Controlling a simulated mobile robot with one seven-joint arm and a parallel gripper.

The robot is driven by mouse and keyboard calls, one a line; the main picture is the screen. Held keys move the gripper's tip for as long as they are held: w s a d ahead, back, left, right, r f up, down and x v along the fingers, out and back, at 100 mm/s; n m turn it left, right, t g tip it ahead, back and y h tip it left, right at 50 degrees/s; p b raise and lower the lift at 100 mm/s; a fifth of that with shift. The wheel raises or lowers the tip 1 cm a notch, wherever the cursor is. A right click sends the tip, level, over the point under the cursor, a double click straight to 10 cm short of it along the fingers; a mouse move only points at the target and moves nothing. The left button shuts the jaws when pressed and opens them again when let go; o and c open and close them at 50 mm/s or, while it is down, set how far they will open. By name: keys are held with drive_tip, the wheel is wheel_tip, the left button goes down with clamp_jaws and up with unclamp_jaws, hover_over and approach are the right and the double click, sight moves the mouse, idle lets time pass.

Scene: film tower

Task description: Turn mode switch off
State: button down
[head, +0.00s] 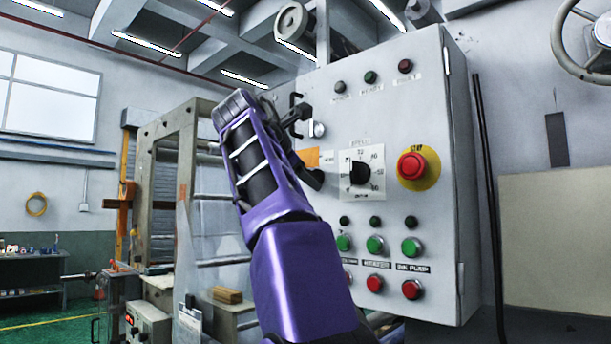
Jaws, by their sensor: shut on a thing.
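A grey control cabinet stands in the middle of the head view, its front panel (436,135) facing me. My purple arm reaches up to the panel's left side. My gripper (303,113) is at the upper left of the panel, small and partly hidden behind my own arm. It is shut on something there. A round silver fitting (318,129) shows at the fingertips, above a small label, and seems to be the mode switch. Its turned position cannot be read. A black part (312,178) sticks out just below; I cannot tell whether it belongs to the panel or to me.
A black rotary dial (359,172) and a red stop button (411,166) on a yellow disc are to the right. Several green and red buttons sit below. Three lamps line the panel's top. A metal frame (165,135) stands to the left.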

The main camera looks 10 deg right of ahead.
drive_tip(key=shift+c, duration=1.2)
unclamp_jaws()
drive_tip(key=v, duration=1.7)
drive_tip(key=shift+s, duration=0.2)
